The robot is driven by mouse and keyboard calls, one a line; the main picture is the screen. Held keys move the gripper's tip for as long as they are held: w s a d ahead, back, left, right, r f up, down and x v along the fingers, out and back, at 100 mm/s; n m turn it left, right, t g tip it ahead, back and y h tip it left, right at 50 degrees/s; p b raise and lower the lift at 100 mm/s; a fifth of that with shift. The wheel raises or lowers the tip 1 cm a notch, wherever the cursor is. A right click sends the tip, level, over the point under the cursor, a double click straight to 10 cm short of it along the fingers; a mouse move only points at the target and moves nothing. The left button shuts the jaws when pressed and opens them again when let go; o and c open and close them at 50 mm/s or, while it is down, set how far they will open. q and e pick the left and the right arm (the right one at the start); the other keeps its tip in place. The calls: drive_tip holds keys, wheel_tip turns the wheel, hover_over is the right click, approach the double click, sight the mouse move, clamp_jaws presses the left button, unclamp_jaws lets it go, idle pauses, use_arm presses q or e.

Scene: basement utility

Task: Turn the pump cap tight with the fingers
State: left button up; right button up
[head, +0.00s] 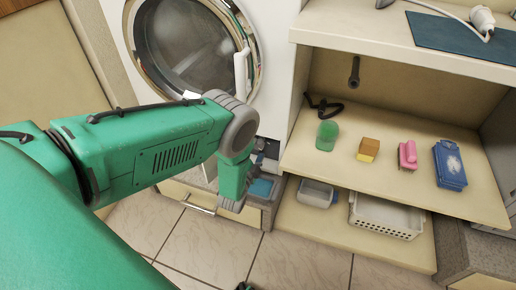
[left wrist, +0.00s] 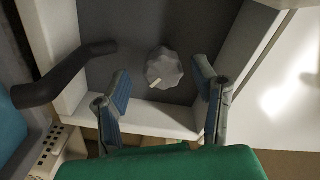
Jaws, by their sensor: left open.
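The pump cap (left wrist: 165,68) is a grey, ribbed round knob with a pale mark at its lower left edge. It sits on a dark grey recessed panel in the left wrist view. My left gripper (left wrist: 163,84) is open, with one blue-padded finger on either side below the cap. The fingers look apart from the cap, with clear space on both sides. In the head view my left arm reaches down in front of the washing machine, and I cannot make out the cap there. My right gripper is not in view.
A dark curved hose (left wrist: 65,75) lies left of the cap, and a pale frame borders the panel. The washer's round door (head: 190,45) is above. To the right, a shelf (head: 300,150) holds a green item, a sponge, a pink item and a blue package; a white basket (head: 385,217) stands below.

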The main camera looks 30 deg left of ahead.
use_arm(q)
drive_tip(key=v, duration=1)
drive_tip(key=shift+s, duration=0.25)
drive_tip(key=shift+f, duration=0.1)
drive_tip(key=s+d+r+n+g+h, duration=0.25)
drive_tip(key=s+n+g, duration=0.4)
drive_tip(key=s, duration=0.65)
drive_tip(key=s+d+r+n+g+h, duration=0.1)
drive_tip(key=s+d+n+g+h, duration=0.2)
drive_tip(key=s+g, duration=0.85)
wheel_tip(320, 180, up, 17)
drive_tip(key=s+t+y+p, duration=0.1)
drive_tip(key=s+p, duration=0.1)
drive_tip(key=p, duration=1.4)
drive_tip(key=shift+s+d+f, duration=0.15)
drive_tip(key=shift+s+d, duration=0.15)
drive_tip(key=shift+d, duration=0.05)
